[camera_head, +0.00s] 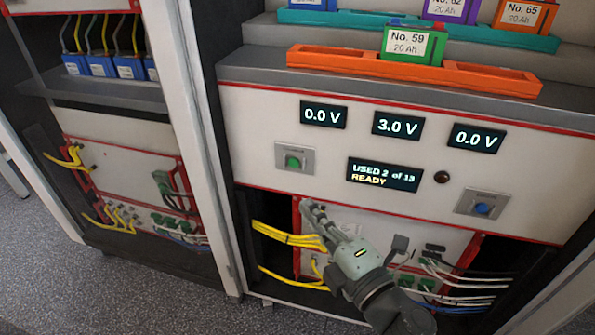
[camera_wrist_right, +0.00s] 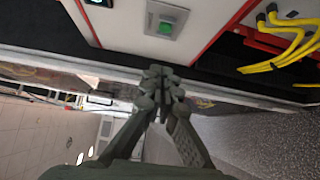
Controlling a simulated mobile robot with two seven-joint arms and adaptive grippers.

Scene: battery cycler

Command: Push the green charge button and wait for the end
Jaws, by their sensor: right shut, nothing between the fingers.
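The green charge button (camera_head: 293,162) sits on a square grey plate on the left of the white cycler panel (camera_head: 250,120). It also shows in the right wrist view, the green button (camera_wrist_right: 165,28) at the top. My right gripper (camera_head: 312,208) is below the button in the head view, its shut fingers pointing up and left. In the right wrist view the fingertips (camera_wrist_right: 160,85) meet with nothing between them, apart from the button. The display (camera_head: 384,174) reads "USED 2 of 13 READY". The left gripper is not in view.
Three voltage displays read 0.0 V, 3.0 V (camera_head: 397,126) and 0.0 V. A blue button (camera_head: 482,208) and a dark round lamp (camera_head: 442,177) are at right. Battery No. 59 (camera_head: 413,45) stands in the orange tray (camera_head: 490,79). Yellow cables (camera_head: 285,237) hang below the panel.

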